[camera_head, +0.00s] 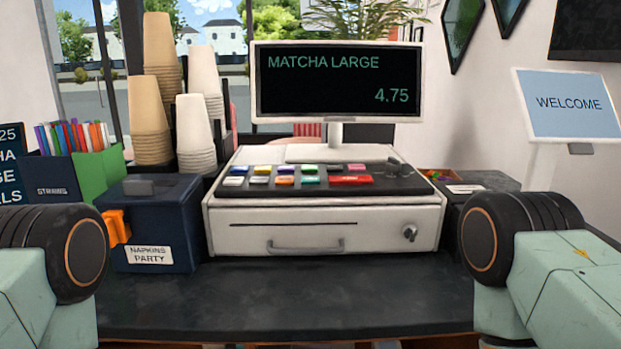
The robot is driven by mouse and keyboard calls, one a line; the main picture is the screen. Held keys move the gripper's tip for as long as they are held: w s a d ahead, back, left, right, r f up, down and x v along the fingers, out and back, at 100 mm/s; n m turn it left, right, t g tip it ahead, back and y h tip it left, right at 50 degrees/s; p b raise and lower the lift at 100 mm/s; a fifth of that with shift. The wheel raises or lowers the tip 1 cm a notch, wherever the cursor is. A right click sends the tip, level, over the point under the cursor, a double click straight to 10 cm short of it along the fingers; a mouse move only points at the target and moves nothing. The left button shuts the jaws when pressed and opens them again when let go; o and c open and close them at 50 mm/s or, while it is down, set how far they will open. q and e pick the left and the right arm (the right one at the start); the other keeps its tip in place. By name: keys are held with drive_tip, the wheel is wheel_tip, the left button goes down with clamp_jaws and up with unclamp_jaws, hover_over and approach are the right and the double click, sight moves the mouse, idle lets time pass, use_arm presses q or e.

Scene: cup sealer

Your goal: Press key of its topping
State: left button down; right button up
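A white cash register (325,217) stands in the middle of the dark counter. Its sloped black key panel (390,184) has two rows of coloured keys. The back row includes a yellow key (262,169), a blue key (285,168), a green key (309,169) and a pink key (356,167). The front row includes a white key (233,181), a teal key (310,181) and a wide red key (350,180). The key labels are too small to read. The display (336,82) above reads "MATCHA LARGE" and "4.75". Only my arm links show at both lower sides; neither gripper is in view.
Left of the register are a dark napkin box (150,220), stacked cups (195,130) and a straw box (55,178). A dark box (475,190) and a "WELCOME" sign (568,104) are on the right. The counter in front (290,300) is clear.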

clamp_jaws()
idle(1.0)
